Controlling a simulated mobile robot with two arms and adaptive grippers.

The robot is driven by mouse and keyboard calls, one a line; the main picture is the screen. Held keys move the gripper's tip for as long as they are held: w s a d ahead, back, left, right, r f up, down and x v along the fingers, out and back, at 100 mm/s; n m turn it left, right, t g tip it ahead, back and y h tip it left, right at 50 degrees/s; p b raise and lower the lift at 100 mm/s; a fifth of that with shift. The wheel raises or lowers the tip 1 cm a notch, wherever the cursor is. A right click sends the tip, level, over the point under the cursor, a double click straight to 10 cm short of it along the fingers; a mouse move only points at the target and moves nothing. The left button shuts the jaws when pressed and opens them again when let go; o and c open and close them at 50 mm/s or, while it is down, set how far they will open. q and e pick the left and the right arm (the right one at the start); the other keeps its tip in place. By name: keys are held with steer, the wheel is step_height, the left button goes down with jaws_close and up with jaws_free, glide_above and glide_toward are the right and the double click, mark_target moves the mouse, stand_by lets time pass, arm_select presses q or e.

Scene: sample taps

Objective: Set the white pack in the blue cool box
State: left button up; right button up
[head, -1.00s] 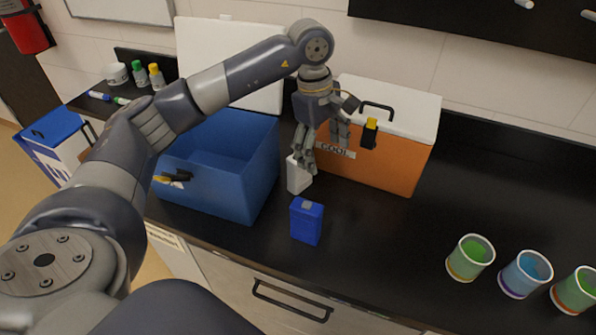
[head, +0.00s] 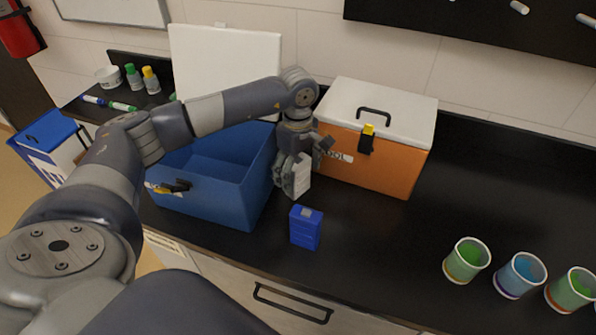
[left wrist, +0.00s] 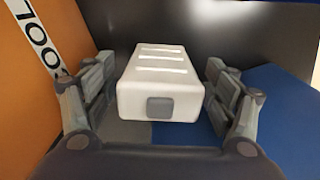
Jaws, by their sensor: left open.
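The white pack (head: 301,176) stands upright on the black counter between the blue cool box and the orange box. My left gripper (head: 291,178) is lowered around it with its fingers open. In the left wrist view the white pack (left wrist: 160,80) lies between the two open fingers (left wrist: 158,108), with a small gap showing on each side. The blue cool box (head: 212,187) is open, with its white lid (head: 225,65) raised behind it. Its visible inside looks empty, though my left arm hides part of it. My right gripper is not in view.
A blue pack (head: 305,228) stands just in front of the white pack. The closed orange box (head: 385,165) is close on the right. Several cups, one of them blue (head: 520,275), stand at the right front. The counter's middle right is clear.

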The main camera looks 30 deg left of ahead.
arm_select(q)
steer(key=shift+f, duration=0.7)
steer(key=c, duration=1.4)
steer(key=shift+r, duration=0.1)
